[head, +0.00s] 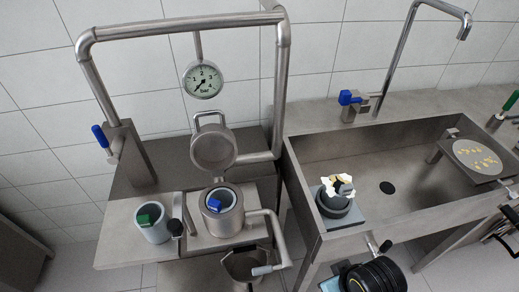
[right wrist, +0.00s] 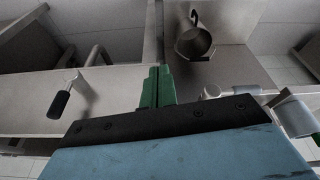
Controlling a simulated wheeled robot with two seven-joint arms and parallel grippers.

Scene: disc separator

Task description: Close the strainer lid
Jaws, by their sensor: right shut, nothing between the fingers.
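The strainer is a round metal pot (head: 222,222) on a steel stand left of the sink in the head view. Its round lid (head: 213,150) stands raised behind the opening, with a loop handle at its top. A blue piece (head: 213,201) shows inside the open pot. In the right wrist view my right gripper (right wrist: 157,84) has its green fingers shut together and empty. It is apart from the metal vessel (right wrist: 194,44) with a curved handle seen beyond it; I cannot tell for sure whether that vessel is the strainer. My left gripper is not in view.
A light cup (head: 153,230) with a green piece stands left of the strainer. Steel pipes and a pressure gauge (head: 202,80) rise behind. A lever pipe (head: 262,220) is right of the strainer.

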